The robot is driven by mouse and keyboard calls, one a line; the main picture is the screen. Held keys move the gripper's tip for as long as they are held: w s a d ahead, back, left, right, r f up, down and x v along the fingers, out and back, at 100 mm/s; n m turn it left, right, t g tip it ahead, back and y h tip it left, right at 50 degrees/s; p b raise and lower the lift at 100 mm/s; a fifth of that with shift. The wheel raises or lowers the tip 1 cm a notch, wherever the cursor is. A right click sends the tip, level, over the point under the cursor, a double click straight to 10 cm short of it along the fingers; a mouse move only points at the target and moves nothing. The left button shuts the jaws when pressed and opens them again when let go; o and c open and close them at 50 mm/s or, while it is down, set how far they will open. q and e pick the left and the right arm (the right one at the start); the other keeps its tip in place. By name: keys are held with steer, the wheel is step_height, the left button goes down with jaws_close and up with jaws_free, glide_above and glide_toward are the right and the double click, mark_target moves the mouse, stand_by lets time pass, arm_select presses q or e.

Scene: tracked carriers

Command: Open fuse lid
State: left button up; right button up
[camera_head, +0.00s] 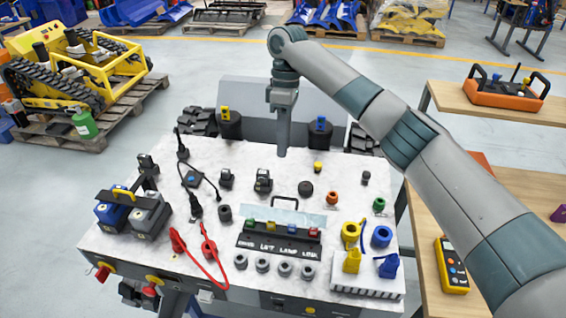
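The fuse box (262,246) is a black block near the front middle of the white worktop, with lettering and a row of coloured fuses. A clear, pale lid panel (262,213) with a dark handle (285,198) shows just behind the fuses; I cannot tell whether it is closed or raised. My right gripper (282,150) points down over the back of the worktop, behind the lid handle and apart from it. Its fingers look like one narrow shape, so its opening is unclear. No object shows in it. My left gripper is not in view.
Black plugs, knobs and cables stand around the lid on the worktop (130,247). A red cable (214,263) lies at the front left, and blue and grey batteries (148,216) stand at the left. Yellow and blue parts (352,260) are at the right. A wooden table stands further right.

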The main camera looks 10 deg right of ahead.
steer(key=shift+w+r, duration=0.2)
steer(key=shift+r, duration=0.95)
